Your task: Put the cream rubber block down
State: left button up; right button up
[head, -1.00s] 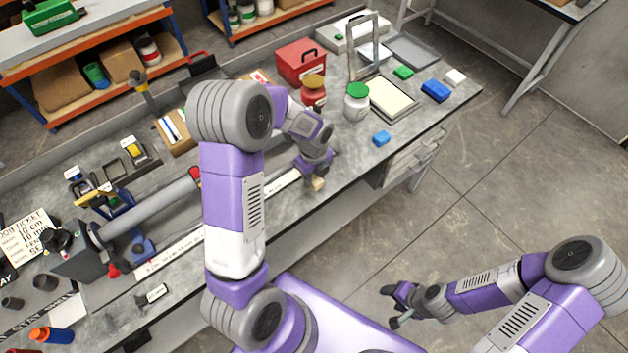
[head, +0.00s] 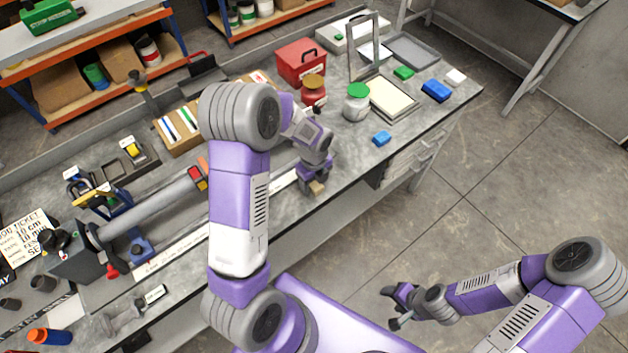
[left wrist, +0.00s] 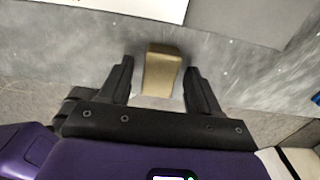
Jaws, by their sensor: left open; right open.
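The cream rubber block (head: 317,187) is a small tan block at the front edge of the workbench. In the left wrist view the block (left wrist: 162,70) sits between the two dark fingers of my left gripper (left wrist: 160,84), with a gap visible on each side. My left gripper (head: 313,182) is open, pointing down at the block, and partly hides it in the head view. My right gripper (head: 394,306) is open and empty, over the floor away from the bench.
On the bench (head: 345,160), a small blue block (head: 381,138) lies right of the gripper. A long grey tube (head: 150,215) lies left. Bench surface around the blue block is clear.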

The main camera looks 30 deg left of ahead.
aim_at(314, 183)
pick_arm(q)
jog(key=shift+r, duration=0.2)
notch_tip(314, 183, up, 12)
jog(key=p, duration=0.1)
jog(key=shift+p, duration=0.35)
pick_arm(e)
jog(key=shift+r, duration=0.9)
